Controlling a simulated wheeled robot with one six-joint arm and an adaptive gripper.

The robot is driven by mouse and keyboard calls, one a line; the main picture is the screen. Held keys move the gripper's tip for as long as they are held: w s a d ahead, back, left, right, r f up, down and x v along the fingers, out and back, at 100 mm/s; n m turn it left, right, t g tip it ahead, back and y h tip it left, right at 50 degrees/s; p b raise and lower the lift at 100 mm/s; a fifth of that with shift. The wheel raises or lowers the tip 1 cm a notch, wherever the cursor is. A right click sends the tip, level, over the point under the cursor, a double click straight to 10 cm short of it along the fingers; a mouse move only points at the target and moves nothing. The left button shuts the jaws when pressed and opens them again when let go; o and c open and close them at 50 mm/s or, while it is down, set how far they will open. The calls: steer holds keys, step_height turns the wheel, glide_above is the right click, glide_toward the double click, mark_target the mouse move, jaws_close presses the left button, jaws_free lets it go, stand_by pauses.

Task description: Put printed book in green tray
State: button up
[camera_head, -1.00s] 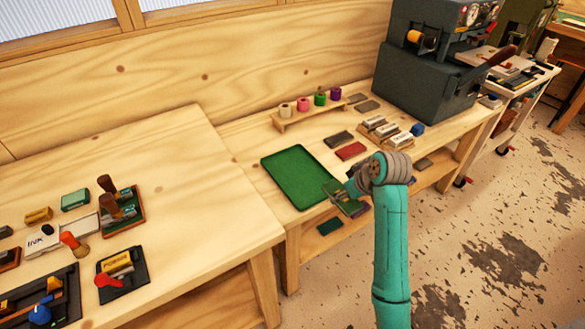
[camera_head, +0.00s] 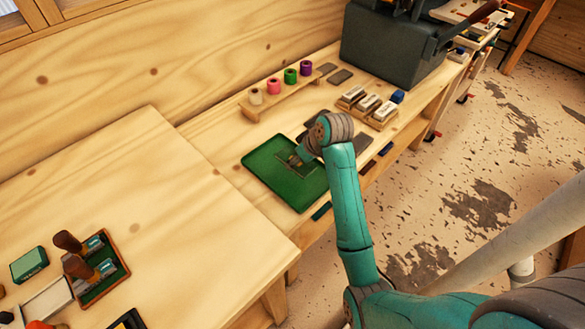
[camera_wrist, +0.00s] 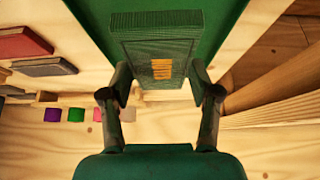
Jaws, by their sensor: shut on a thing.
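The green tray (camera_head: 258,164) lies on the workbench in the head view, and its green floor also shows in the wrist view (camera_wrist: 88,12). The printed book is a dark green block with a yellow-orange printed patch (camera_wrist: 158,48). My gripper (camera_wrist: 158,86) is shut on the book, with one finger at each side of it. In the head view my gripper (camera_head: 295,161) is over the tray. The book is mostly hidden there by my arm and blends with the tray. I cannot tell whether the book touches the tray floor.
A small wooden rack (camera_head: 282,92) with several coloured rolls stands behind the tray. White-topped blocks (camera_head: 367,104) and a dark machine (camera_head: 392,45) are to the right. A stamp holder (camera_head: 95,268) is on the left bench. Red and grey blocks (camera_wrist: 22,42) lie beside the tray.

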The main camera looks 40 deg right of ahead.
mark_target(293, 174)
steer(key=shift+f, duration=3.1)
steer(key=shift+f, duration=0.1)
steer(key=o, duration=1.2)
steer(key=v, duration=1.2)
steer(key=shift+s, duration=0.1)
